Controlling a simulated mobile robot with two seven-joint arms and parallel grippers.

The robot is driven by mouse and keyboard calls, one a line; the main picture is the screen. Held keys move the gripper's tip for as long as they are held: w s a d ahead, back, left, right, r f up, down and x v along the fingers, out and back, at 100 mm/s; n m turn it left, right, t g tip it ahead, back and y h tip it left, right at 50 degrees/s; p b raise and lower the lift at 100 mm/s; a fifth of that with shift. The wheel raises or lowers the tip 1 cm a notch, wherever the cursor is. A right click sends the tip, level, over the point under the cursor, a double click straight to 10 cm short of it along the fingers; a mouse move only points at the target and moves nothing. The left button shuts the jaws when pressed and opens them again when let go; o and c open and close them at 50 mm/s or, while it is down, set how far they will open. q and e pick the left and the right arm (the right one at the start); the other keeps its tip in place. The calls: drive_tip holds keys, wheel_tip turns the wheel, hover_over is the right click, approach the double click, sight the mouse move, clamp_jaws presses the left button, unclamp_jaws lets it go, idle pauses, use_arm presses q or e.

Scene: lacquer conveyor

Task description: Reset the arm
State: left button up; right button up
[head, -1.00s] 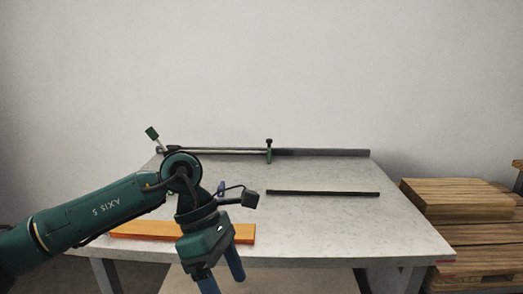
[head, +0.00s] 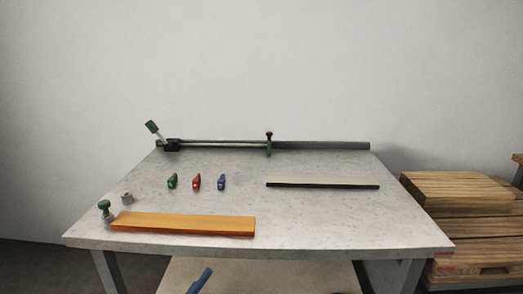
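My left arm no longer crosses the table. Only a blue finger (head: 200,281) of a gripper, apparently my left one, shows at the bottom edge, below the table's front edge. The rest of that gripper is out of the frame, so I cannot tell its opening. My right arm and gripper are not in view.
The pale table (head: 330,222) holds an orange board (head: 185,224), a dark strip (head: 322,185), and small green (head: 172,181), red (head: 196,182) and blue (head: 221,182) pieces. A rail (head: 320,146) spans the back. A green-knobbed piece (head: 104,208) stands front left. Wooden pallets (head: 460,195) are at right.

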use_arm(q)
drive_tip(key=s+a+f+n+g+y+p, duration=0.8)
drive_tip(key=f+p, duration=0.3)
drive_tip(key=p, duration=0.5)
drive_tip(key=shift+a+n+y, duration=0.35)
drive_tip(key=shift+n+y, duration=0.25)
drive_tip(key=shift+n, duration=0.1)
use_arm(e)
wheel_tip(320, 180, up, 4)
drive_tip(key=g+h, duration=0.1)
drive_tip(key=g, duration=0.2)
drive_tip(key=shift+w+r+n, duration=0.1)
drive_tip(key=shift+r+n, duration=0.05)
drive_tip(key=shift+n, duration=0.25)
use_arm(q)
drive_tip(key=shift+f, duration=0.25)
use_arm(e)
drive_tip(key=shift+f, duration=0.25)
